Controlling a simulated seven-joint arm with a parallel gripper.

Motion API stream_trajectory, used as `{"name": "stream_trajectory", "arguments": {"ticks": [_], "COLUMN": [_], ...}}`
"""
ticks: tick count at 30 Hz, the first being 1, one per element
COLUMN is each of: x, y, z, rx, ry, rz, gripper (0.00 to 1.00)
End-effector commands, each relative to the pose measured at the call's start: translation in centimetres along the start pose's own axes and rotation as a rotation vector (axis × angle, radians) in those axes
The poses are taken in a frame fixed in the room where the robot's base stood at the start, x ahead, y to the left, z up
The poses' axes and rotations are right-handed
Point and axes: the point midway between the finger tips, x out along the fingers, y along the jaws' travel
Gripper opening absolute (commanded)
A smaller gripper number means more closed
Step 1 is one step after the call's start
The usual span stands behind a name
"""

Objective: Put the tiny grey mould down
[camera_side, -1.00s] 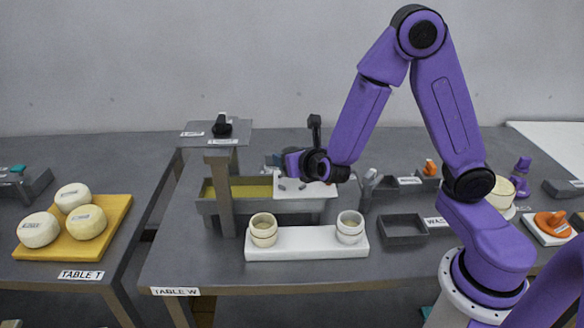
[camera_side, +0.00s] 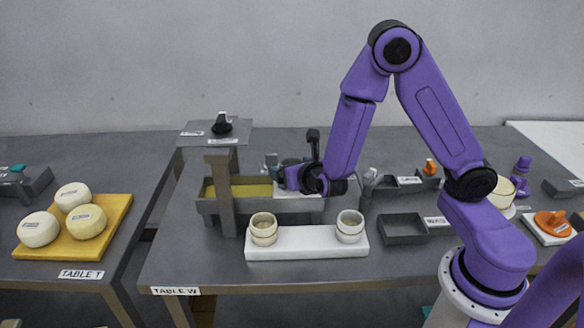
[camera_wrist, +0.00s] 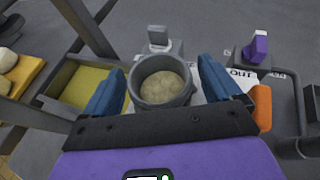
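The tiny grey mould (camera_wrist: 138,94) is a round cup with pale, grainy curd in it. In the wrist view it sits upright between the two blue fingers of my gripper (camera_wrist: 161,72). In the side view my gripper (camera_side: 283,178) is low over the right part of the grey vat (camera_side: 270,205) on table W. The mould is mostly hidden there, and I cannot tell whether its base touches a surface.
Two pale moulds (camera_side: 263,231) (camera_side: 349,228) stand on a white board (camera_side: 305,243) in front. A grey post (camera_side: 226,195) rises at the left of the vat. An empty dark tray (camera_side: 402,229) lies to the right. A yellow board (camera_side: 115,222) with cheeses is on table T.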

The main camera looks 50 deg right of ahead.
Motion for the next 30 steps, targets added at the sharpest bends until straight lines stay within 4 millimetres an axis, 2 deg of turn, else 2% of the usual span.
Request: {"name": "stream_trajectory", "arguments": {"ticks": [8,11,18,24,30], "x": [-0.1,-1.4,-6.2,-9.5,-11.2], "y": [0.0,0.2,0.2,0.1,0.1], "z": [0.3,0.3,0.3,0.3,0.3], "rx": [0.002,0.000,-0.001,0.000,0.001], "ry": [0.000,0.000,0.000,0.000,-0.002], "rz": [0.000,0.005,0.009,0.007,0.002], "gripper": [0.91,0.91,0.91,0.91,0.91]}}
